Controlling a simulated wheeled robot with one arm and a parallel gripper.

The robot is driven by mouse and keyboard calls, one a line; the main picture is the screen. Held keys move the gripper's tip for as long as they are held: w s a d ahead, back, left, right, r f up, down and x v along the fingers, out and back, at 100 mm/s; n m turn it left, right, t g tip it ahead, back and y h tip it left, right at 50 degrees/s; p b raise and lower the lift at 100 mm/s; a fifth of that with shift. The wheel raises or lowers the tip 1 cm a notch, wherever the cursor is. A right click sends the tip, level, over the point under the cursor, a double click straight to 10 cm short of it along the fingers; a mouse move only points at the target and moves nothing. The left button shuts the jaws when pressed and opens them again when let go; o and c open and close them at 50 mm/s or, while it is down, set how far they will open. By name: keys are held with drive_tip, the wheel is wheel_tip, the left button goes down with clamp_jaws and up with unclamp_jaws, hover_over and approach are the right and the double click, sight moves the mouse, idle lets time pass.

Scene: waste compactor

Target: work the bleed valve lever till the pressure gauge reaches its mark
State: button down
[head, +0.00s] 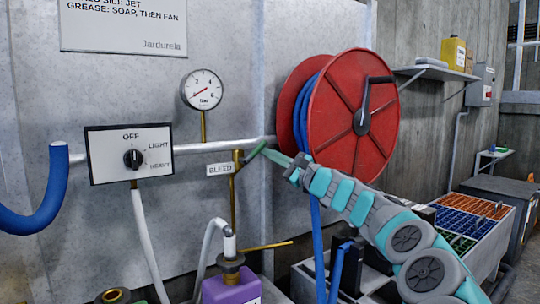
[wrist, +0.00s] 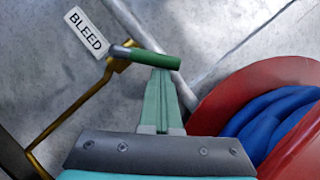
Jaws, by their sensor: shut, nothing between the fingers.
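The bleed valve lever has a green grip (head: 255,152) on a brass valve (head: 238,158) beside the BLEED label (head: 220,169). The grip slants up to the right in the head view. In the wrist view the green grip (wrist: 155,59) lies across the tips of my gripper (wrist: 163,72). My gripper (head: 271,154) is shut with its fingers together and nothing between them. The tips are at the grip's side; I cannot tell if they touch it. The round pressure gauge (head: 203,90) is above, its red needle pointing lower left. Its mark is too small to make out.
A red hose reel (head: 352,115) with blue hose stands just right of the lever, close to my arm. A selector switch box (head: 130,154) is at left. A purple jug (head: 232,287) stands below. A white pipe (head: 205,146) runs along the wall behind.

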drive_tip(key=n, duration=0.1)
drive_tip(key=r+n+g+p, duration=0.1)
drive_tip(key=r+n, duration=0.1)
drive_tip(key=shift+s+a+r+n+g, duration=0.1)
drive_tip(key=shift+s+a+n+g, duration=0.2)
drive_tip(key=shift+n+g, duration=0.1)
drive_tip(key=shift+s+a+r+n+g+h+p, duration=0.2)
drive_tip(key=shift+a+r+n+g+p, duration=0.1)
drive_tip(key=shift+n, duration=0.6)
drive_tip(key=shift+s+a+r+n+g+h+p, duration=0.1)
drive_tip(key=shift+a+r+n+g+h+p, duration=0.15)
drive_tip(key=shift+n, duration=0.65)
drive_tip(key=shift+s, duration=0.1)
drive_tip(key=n+g+y+b, duration=0.1)
drive_tip(key=g+y+b, duration=0.1)
drive_tip(key=b, duration=0.2)
approach(264, 143)
drive_tip(key=s+x, duration=0.1)
drive_tip(key=x, duration=0.7)
drive_tip(key=shift+a+p, duration=0.4)
drive_tip(key=shift+a, duration=0.2)
